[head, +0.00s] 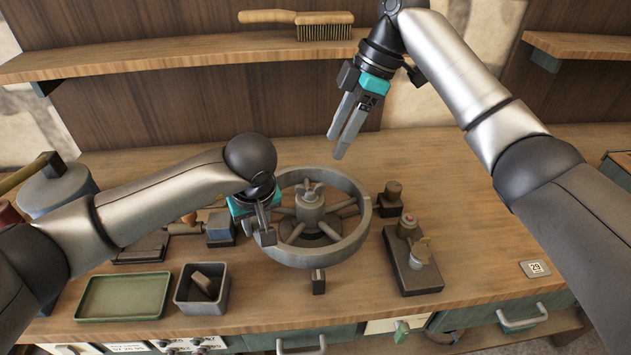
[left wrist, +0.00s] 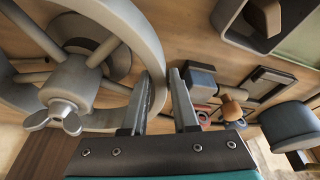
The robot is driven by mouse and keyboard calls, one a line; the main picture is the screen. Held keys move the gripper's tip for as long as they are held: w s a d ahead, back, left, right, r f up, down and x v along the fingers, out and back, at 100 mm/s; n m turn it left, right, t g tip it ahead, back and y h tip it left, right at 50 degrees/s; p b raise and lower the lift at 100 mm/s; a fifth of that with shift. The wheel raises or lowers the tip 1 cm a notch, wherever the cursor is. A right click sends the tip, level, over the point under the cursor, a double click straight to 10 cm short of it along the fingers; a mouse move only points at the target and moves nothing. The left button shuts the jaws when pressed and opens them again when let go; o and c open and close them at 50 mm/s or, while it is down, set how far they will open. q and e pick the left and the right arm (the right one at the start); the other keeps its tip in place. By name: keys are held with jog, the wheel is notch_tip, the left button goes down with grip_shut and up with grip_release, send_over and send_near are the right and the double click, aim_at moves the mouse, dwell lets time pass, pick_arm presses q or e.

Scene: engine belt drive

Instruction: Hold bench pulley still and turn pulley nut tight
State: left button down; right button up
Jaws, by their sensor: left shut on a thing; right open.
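The bench pulley (head: 352,243) is a large grey spoked wheel lying flat on the workbench. The pulley nut (head: 310,192), a grey wing nut, sits on top of its hub; it also shows in the left wrist view (left wrist: 54,112). My left gripper (head: 265,226) is shut on the pulley's left rim, with one finger inside and one outside; the rim (left wrist: 152,65) shows between the fingers in the left wrist view. My right gripper (head: 345,138) is open and empty, above and behind the pulley, pointing down. It is apart from the nut.
A green tray (head: 122,315) and a grey bin (head: 181,305) holding a small block stand at front left. A dark fixture block (head: 420,285) stands right of the pulley, a small black block (head: 318,284) in front. A shelf (head: 200,58) with a brush (head: 322,30) runs behind.

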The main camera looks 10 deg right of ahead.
aim_at(312, 190)
jog(key=shift+n, duration=0.3)
jog(key=x, duration=1.1)
jog(key=shift+w+f, duration=0.1)
jog(key=shift+f, duration=0.15)
grip_shut()
